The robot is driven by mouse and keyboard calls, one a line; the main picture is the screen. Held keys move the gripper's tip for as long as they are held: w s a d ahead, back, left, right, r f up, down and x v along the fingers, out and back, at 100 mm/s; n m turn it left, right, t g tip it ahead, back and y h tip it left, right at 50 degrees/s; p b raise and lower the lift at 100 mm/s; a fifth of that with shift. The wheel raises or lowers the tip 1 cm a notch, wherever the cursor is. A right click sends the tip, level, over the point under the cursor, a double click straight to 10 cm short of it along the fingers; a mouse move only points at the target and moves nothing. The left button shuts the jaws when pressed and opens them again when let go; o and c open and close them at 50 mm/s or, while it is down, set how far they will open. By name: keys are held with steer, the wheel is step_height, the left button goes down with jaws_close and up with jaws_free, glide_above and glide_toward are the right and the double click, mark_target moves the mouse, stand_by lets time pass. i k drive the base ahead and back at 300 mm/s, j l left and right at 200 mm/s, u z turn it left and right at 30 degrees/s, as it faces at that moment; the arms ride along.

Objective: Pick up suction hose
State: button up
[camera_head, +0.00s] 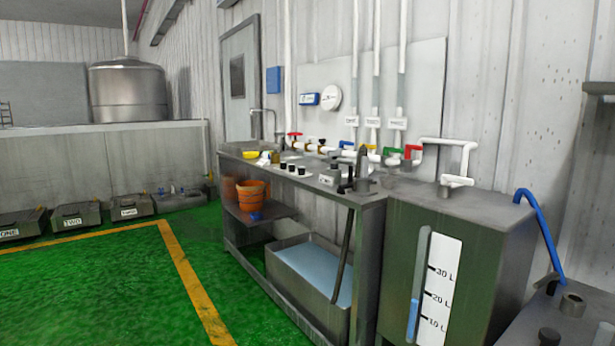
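Two hoses show, and I cannot tell for certain which is the suction hose. A dark hose or pipe (344,257) slants down from the right end of the steel bench (365,200) into a metal trough (290,289) of bluish water. Its lower end is hard to make out. A blue hose (541,228) arches at the far right, beside the grey tank (425,225), down toward a dark surface (565,330). My gripper is not in view, and nothing is seen touching either hose.
Orange buckets (250,195) stand on the bench's lower shelf. White pipes with coloured valves (412,152) run along the wall behind the bench. Labelled metal boxes (75,215) line the far left. The green floor (90,290) with a yellow line is clear.

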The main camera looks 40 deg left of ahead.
mark_target(364, 167)
steer(key=u, duration=1.2)
